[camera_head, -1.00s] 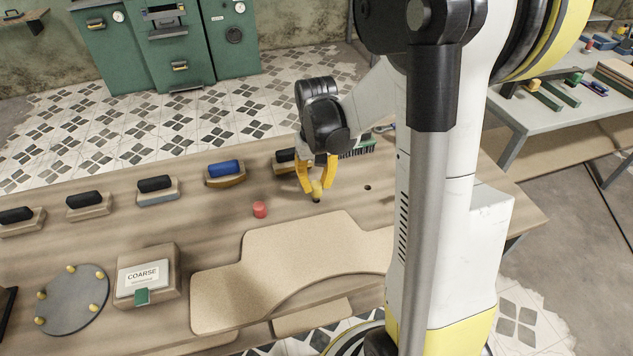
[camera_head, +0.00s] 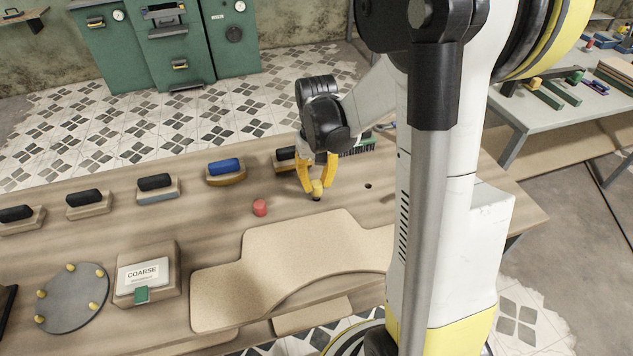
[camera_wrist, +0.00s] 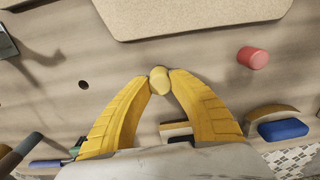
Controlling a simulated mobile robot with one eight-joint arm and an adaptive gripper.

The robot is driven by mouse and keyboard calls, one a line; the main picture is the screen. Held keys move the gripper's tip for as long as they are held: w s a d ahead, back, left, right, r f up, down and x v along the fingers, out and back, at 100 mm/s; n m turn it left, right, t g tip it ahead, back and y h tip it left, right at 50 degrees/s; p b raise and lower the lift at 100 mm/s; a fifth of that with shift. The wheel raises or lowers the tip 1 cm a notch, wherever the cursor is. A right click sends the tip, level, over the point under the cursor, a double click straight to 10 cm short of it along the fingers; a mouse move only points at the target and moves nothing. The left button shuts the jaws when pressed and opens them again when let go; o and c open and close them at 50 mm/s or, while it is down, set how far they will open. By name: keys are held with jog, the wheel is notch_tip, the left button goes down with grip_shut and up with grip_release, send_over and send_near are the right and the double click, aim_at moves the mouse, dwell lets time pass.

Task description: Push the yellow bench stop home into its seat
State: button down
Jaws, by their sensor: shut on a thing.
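The yellow bench stop (camera_head: 317,187) is between the fingertips of my gripper (camera_head: 316,184), over the wooden bench. It also shows in the wrist view (camera_wrist: 160,80), with a yellow finger on each side of it. My gripper is shut on the stop and points down. A dark part shows under the stop in the head view; I cannot tell how deep the stop sits in the bench. An empty dark hole (camera_head: 368,185) is in the bench top to the right of the gripper, and it also shows in the wrist view (camera_wrist: 83,85).
A red stop (camera_head: 260,208) stands left of my gripper. A curved board (camera_head: 300,250) lies at the front of the bench (camera_head: 120,230). Sanding blocks, one with a blue grip (camera_head: 225,168), line the back. A COARSE box (camera_head: 146,275) stands at front left.

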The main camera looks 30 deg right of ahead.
jog(key=shift+f+b, duration=1.05)
jog(key=shift+f, duration=0.3)
jog(key=c, duration=1.2)
grip_release()
jog(key=shift+o, duration=0.2)
jog(key=shift+r, duration=0.1)
notch_tip(320, 180, up, 12)
jog(key=shift+f, duration=0.1)
jog(key=s+a+r+n+t, duration=0.3)
jog(key=s+a+t, duration=0.4)
jog(key=s+a, duration=0.3)
jog(key=a, duration=0.3)
jog(key=shift+s+a, duration=0.25)
jog(key=shift+s, duration=0.15)
